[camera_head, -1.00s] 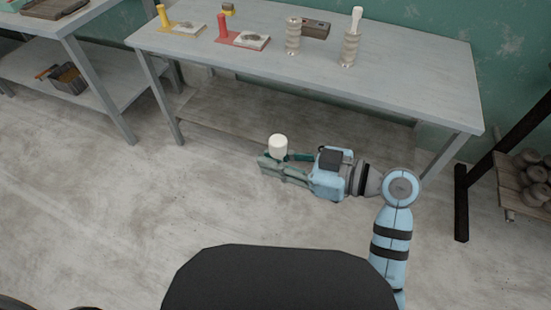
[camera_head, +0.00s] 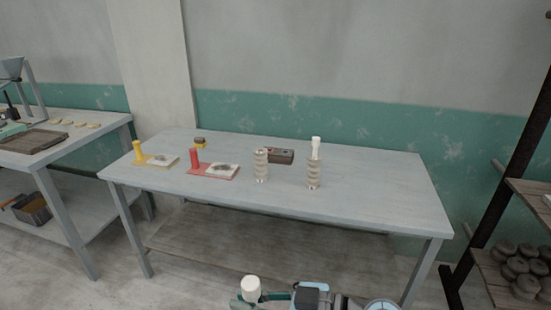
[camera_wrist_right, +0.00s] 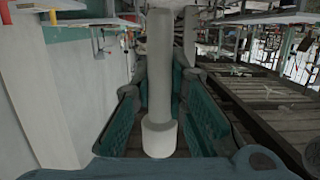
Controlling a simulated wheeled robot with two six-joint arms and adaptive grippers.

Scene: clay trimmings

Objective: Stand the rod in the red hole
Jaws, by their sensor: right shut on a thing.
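A pale rod with a thicker white end (camera_wrist_right: 158,138) is in my right gripper (camera_wrist_right: 160,110), which is shut on it. In the head view, the rod's white end (camera_head: 250,287) sticks up above the gripper (camera_head: 250,300) at the bottom edge, in front of the table. A dark brown block (camera_head: 283,157) lies toward the back of the table, between two ribbed posts. Small coloured marks show on it; I cannot make out a red hole clearly. The near post partly hides its left end. My left gripper is not in view.
The grey table (camera_head: 380,205) carries a ribbed post (camera_head: 261,166), another ribbed post (camera_head: 314,175) with a white piece on top, a red stand (camera_head: 195,160) and a yellow stand (camera_head: 138,152). Its right part is clear. A rack (camera_head: 510,262) stands at right.

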